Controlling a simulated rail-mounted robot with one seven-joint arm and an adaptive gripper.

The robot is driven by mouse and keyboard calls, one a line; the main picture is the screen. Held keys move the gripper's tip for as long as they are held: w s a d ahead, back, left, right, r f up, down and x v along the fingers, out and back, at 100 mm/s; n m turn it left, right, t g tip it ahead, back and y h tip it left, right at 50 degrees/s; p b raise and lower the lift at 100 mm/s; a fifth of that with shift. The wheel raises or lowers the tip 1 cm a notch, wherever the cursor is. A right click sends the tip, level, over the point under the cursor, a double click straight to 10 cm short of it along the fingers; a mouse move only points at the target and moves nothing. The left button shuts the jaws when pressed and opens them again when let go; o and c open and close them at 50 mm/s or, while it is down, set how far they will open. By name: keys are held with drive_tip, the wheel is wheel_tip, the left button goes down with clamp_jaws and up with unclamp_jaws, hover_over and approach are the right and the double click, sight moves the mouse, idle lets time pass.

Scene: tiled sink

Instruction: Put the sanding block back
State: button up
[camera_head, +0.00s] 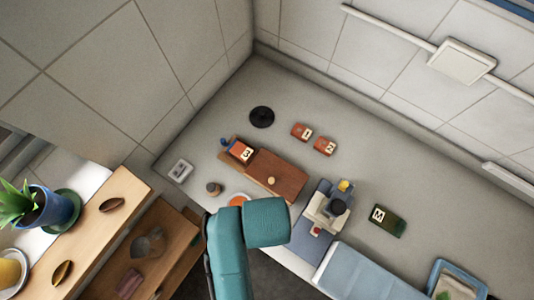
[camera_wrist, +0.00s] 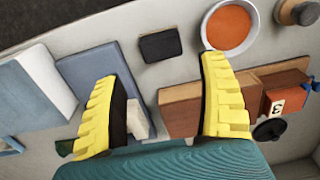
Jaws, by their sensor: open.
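A dark, flat rectangular block (camera_wrist: 160,45) lies on the counter in the wrist view, beside a white bowl with orange contents (camera_wrist: 228,26). It looks like the sanding block, but I cannot be sure; my arm seems to hide it in the head view. My gripper (camera_wrist: 160,75) is open and empty, its yellow fingers spread wide, with the block beyond their tips. A reddish-brown wooden tray (camera_head: 290,181) lies on the counter and also shows in the wrist view (camera_wrist: 180,112). An orange block marked 3 (camera_head: 242,151) sits at its left end.
A blue mat (camera_head: 308,240) carries a pale device with a dark knob (camera_head: 338,206). A pale blue box (camera_head: 365,277) stands to its right. Two small red blocks (camera_head: 301,131), (camera_head: 325,146), a black disc (camera_head: 262,117) and a green block (camera_head: 387,220) lie behind. The counter's back is largely clear.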

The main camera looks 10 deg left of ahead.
wheel_tip(320, 180, up, 2)
drive_tip(key=shift+r, duration=0.1)
drive_tip(key=w+d+r+n+t+y, duration=0.1)
drive_tip(key=w+d+r+n+t, duration=0.1)
drive_tip(key=w+r+t, duration=1.15)
drive_tip(key=d+r+n+t, duration=0.1)
drive_tip(key=d+r+t, duration=0.1)
drive_tip(key=r, duration=0.7)
drive_tip(key=w+d+r+n+t+h, duration=0.1)
drive_tip(key=d+r+t, duration=0.1)
drive_tip(key=r, duration=0.7)
drive_tip(key=w+d+r+t+h, duration=0.1)
drive_tip(key=r+t, duration=0.3)
drive_tip(key=r, duration=0.6)
drive_tip(key=shift+w+d+n, duration=0.15)
drive_tip(key=shift+d+n, duration=0.25)
drive_tip(key=shift+r+t, duration=0.1)
drive_tip(key=shift+t, duration=0.15)
drive_tip(key=shift+d, duration=0.1)
